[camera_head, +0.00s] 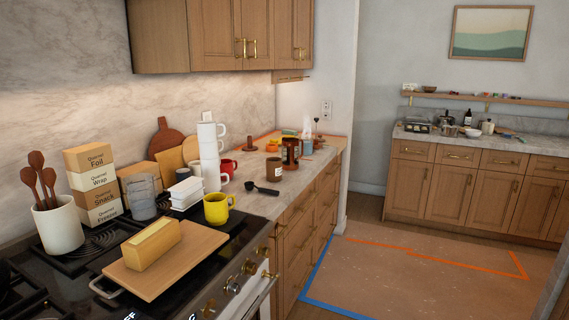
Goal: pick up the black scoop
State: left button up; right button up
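The black scoop (262,188) lies on the pale counter in the middle of the head view. Its round bowl is at the left and its handle points right, toward the counter's front edge. It lies near a brown jar (274,169) that stands behind it and to the right of a yellow mug (217,208). Nothing covers it. Neither of my grippers shows in the head view.
A stove carries a board (170,265) with a yellow block, and a crock of wooden spoons (58,225). Stacked white mugs (210,155) and a red mug (228,167) stand left of the scoop. Floor (420,280) right of the counter is open, marked with tape.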

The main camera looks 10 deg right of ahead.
aim_at(249, 186)
jog(key=i+l+u, duration=0.15)
jog(key=u, duration=0.3)
jog(key=i+l+u, duration=0.2)
jog(key=u, duration=0.25)
